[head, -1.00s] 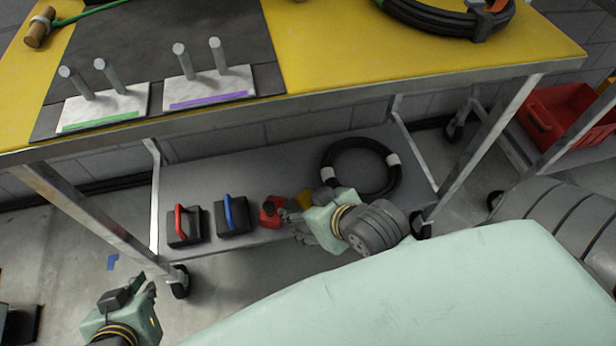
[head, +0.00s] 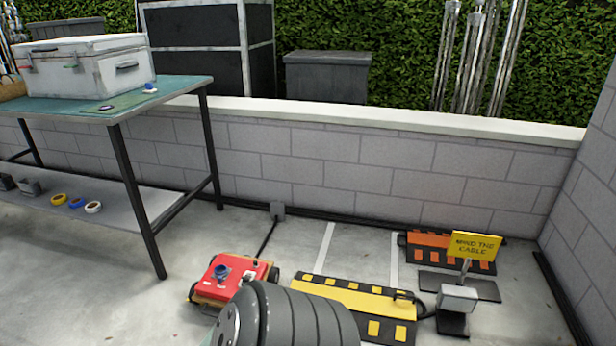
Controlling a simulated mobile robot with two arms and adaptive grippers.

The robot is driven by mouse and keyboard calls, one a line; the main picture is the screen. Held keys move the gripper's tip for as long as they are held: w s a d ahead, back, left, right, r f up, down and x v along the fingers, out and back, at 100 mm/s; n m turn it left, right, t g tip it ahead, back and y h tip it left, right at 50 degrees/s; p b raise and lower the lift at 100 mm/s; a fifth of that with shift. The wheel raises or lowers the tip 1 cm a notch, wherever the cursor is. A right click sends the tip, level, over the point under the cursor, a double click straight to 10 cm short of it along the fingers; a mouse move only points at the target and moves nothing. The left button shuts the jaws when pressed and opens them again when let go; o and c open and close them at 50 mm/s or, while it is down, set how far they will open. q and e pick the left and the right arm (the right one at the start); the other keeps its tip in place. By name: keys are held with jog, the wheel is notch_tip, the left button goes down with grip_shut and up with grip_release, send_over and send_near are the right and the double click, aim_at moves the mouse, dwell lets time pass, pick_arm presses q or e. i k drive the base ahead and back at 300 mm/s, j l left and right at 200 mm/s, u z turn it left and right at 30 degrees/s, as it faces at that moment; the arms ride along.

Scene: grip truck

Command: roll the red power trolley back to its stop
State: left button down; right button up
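The red power trolley (head: 247,271) stands on the concrete floor near the bottom centre of the head view. It is a low red box on dark wheels with a blue round fitting on top. I cannot pick out the stop with certainty. Neither gripper shows in this view.
A yellow and black cable ramp (head: 340,291) lies right of the trolley. An orange ramp (head: 430,240), a yellow "MIND THE CABLE" sign (head: 473,246) and a small lamp-like unit (head: 458,298) stand further right. A green-topped table (head: 100,104) stands left. A low block wall closes the back.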

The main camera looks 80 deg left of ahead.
aim_at(207, 291)
jog(key=u, duration=3.3)
